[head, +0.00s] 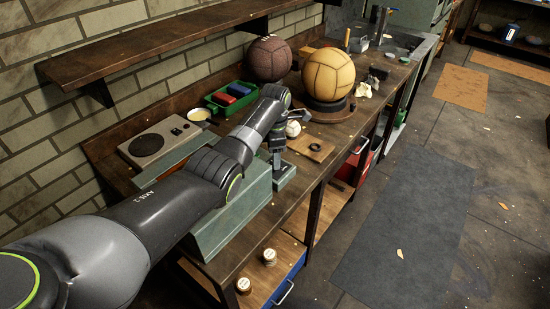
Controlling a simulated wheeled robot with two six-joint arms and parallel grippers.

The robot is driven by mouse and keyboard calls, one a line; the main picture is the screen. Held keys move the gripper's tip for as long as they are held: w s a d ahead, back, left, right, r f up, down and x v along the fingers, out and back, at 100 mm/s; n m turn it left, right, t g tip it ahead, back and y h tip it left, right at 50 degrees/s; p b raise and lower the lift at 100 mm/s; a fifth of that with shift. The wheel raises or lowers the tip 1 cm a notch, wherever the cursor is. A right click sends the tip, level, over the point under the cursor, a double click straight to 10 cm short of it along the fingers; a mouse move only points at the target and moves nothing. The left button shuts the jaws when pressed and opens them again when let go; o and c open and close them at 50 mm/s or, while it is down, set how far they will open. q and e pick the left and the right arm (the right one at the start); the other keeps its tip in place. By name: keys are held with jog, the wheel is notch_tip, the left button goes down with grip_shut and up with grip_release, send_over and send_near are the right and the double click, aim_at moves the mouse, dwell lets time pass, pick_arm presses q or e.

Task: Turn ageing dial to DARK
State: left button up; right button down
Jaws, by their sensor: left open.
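My left arm reaches in from the left across the workbench. Its gripper (281,160) points down by the right end of a green metal box (240,208), just above a small green ledge (285,181). The jaws are open, with nothing seen between them. I cannot make out the ageing dial or any DARK marking; my arm covers much of the box top. I cannot tell whether the fingers touch anything. My right gripper is out of view.
A grey speaker-like device (158,141), a green tray (231,97) with red and blue items, a dark brown ball (269,59), a tan ball (328,74) on a round stand and a wooden board (311,147) surround the arm. A shelf (150,48) overhangs the back.

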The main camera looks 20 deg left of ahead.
pick_arm(q)
jog(key=shift+w+f, duration=0.1)
jog(key=shift+f, duration=1)
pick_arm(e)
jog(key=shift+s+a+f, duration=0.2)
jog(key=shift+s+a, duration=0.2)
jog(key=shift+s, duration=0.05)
pick_arm(q)
jog(key=shift+c, duration=0.4)
jog(key=c, duration=0.9)
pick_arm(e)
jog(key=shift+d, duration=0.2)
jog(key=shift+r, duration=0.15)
